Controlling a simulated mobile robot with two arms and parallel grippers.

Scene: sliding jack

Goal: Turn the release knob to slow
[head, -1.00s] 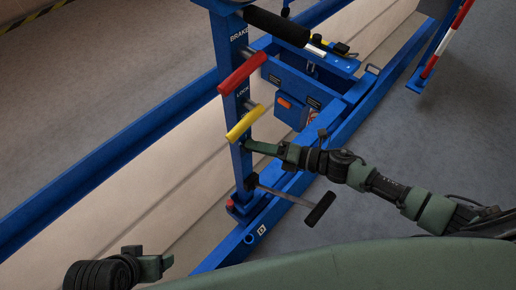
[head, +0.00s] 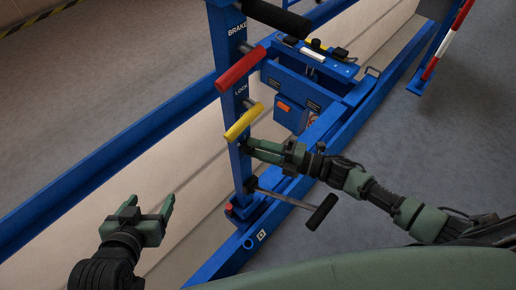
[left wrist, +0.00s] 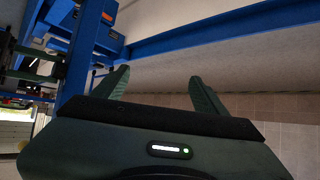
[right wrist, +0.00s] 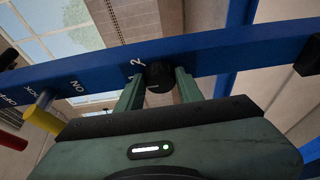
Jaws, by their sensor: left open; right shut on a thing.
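The release knob (right wrist: 159,77) is a small black round knob on the blue post, beside a white printed mark, in the right wrist view. My right gripper (right wrist: 157,80) is shut on it, one finger on each side. In the head view my right gripper (head: 248,147) reaches the post (head: 242,172) from the right, just below the yellow lever, and mostly hides the knob. I cannot read the knob's setting. My left gripper (head: 153,209) is open and empty at the lower left, apart from the post; its spread fingers also show in the left wrist view (left wrist: 158,78).
On the post are a yellow lever (head: 243,121), a red lever (head: 240,69) and a black handle (head: 275,15). A grey pedal bar with a black grip (head: 322,211) sticks out low, below my right arm. Blue rails (head: 110,137) run along both sides.

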